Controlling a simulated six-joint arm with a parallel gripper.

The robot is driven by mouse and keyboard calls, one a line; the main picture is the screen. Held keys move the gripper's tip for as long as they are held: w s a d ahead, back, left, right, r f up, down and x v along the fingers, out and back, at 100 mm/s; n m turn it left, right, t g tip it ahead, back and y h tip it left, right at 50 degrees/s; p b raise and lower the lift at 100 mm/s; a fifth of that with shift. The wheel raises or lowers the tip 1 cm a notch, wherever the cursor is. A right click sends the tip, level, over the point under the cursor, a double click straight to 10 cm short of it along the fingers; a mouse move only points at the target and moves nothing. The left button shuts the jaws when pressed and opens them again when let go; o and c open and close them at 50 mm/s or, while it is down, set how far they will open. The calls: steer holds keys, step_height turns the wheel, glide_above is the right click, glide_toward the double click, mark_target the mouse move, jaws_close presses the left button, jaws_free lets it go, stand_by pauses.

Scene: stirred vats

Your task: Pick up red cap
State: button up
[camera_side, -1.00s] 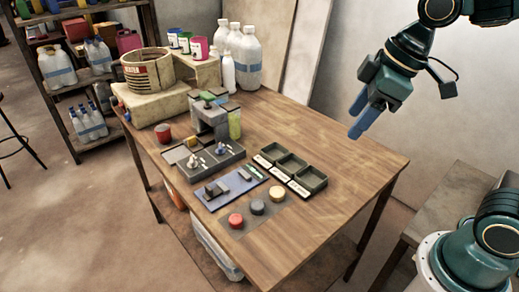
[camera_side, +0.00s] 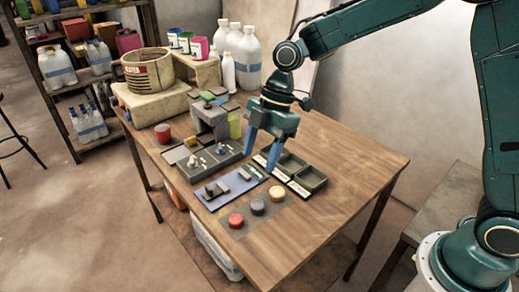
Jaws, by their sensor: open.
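The red cap (camera_side: 236,221) is a small round disc lying on a grey mat near the front corner of the wooden table. A dark grey cap (camera_side: 257,207) and a yellow cap (camera_side: 277,194) lie in a row with it, up and to the right. My gripper (camera_side: 261,160) points down with its two blue fingers apart and nothing between them. It is above the blue board and black trays, up and to the right of the red cap, apart from it.
Black trays (camera_side: 312,180) with white labels stand right of the blue board (camera_side: 212,203). A grey stirring station (camera_side: 208,118) with small parts stands behind. A red container (camera_side: 163,133) stands at the left. The table's right side is clear.

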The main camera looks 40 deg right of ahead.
steer(key=shift+w+a+f+n+g, duration=0.2)
steer(key=shift+a+f+n, duration=0.1)
steer(key=shift+f, duration=0.15)
steer(key=shift+w+a+f+n+g, duration=0.1)
steer(key=shift+w+a+f+n, duration=0.15)
steer(key=shift+f, duration=0.25)
steer(key=shift+w+a+f+n+g, duration=0.15)
steer(key=shift+a+f+n, duration=0.15)
steer(key=shift+f, duration=0.15)
glide_above(236, 217)
steer(key=d, duration=0.3)
steer(key=shift+w+a+f, duration=0.1)
steer(key=shift+a+f, duration=0.05)
steer(key=shift+f, duration=1.85)
steer(key=shift+w+a+f, duration=0.1)
steer(key=shift+f, duration=1.9)
steer(key=shift+s, duration=0.1)
steer(key=shift+x, duration=2.55)
steer(key=shift+a, duration=0.1)
steer(key=shift+c, duration=0.3)
steer(key=c, duration=1)
